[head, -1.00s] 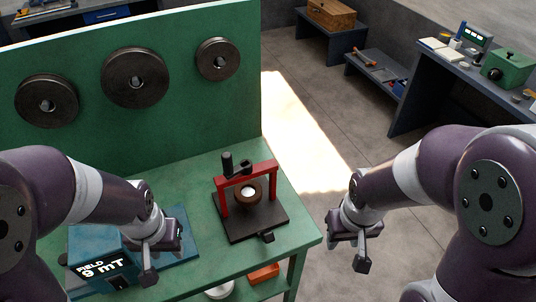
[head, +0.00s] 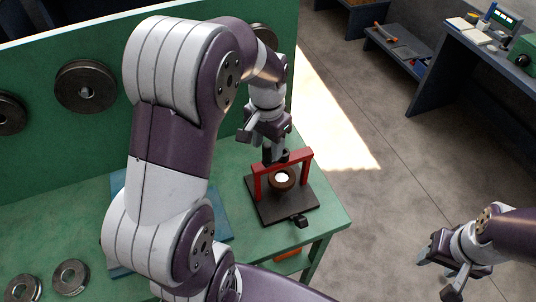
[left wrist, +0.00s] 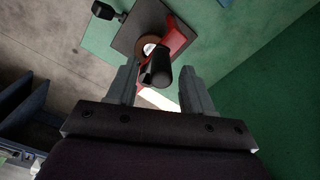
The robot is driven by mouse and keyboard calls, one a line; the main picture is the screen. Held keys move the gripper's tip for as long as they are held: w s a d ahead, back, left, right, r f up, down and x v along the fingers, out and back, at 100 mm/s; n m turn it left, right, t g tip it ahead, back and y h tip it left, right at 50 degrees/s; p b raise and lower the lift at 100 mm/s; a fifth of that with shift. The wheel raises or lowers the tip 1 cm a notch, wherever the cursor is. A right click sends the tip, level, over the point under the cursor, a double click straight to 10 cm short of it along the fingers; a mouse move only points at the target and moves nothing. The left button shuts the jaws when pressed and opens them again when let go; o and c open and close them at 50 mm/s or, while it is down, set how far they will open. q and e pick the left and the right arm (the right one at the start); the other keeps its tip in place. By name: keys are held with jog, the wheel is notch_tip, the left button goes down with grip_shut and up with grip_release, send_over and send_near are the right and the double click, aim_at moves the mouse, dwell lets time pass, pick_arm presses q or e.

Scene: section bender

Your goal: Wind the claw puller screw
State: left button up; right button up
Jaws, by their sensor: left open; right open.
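The claw puller is a red frame (head: 294,161) standing on a black base plate (head: 284,207) on the green bench. A brown ring with a bright centre (head: 282,179) sits under the frame. A black screw handle (head: 270,156) rises at the frame's top; in the left wrist view the dark handle (left wrist: 157,70) shows between the fingers, with a gap on each side. My left gripper (head: 266,147) is open, pointing down just above the puller, and partly hides the handle. Its fingers also show in the left wrist view (left wrist: 157,88). My right gripper (head: 436,275) is open and empty, away from the bench at lower right.
A green upright panel (head: 60,150) with dark discs (head: 86,87) stands behind the bench. A small black knob (head: 299,220) sits at the base plate's front edge. Metal rings (head: 70,277) lie at lower left. The floor right of the bench is clear.

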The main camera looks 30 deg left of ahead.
pick_arm(q)
jog(key=shift+w+a+f, duration=0.1)
jog(key=shift+f, duration=0.55)
jog(key=shift+w+a+f, duration=0.1)
jog(key=shift+f, duration=0.5)
jog(key=shift+d+f, duration=0.1)
jog(key=shift+f, duration=0.25)
jog(key=shift+s, duration=0.1)
pick_arm(e)
jog(key=shift+w+r, duration=0.1)
jog(key=shift+r, duration=0.4)
pick_arm(q)
jog(key=shift+c, duration=0.3)
grip_shut()
jog(key=shift+d, duration=0.1)
pick_arm(e)
jog(key=shift+a, duration=0.1)
pick_arm(q)
jog(key=w+d+n+p, duration=0.1)
jog(key=d+n+p, duration=0.2)
jog(key=n, duration=1.3)
jog(key=d, duration=0.3)
jog(key=shift+w, duration=0.25)
pick_arm(e)
notch_tip(320, 180, up, 3)
jog(key=shift+f, duration=0.15)
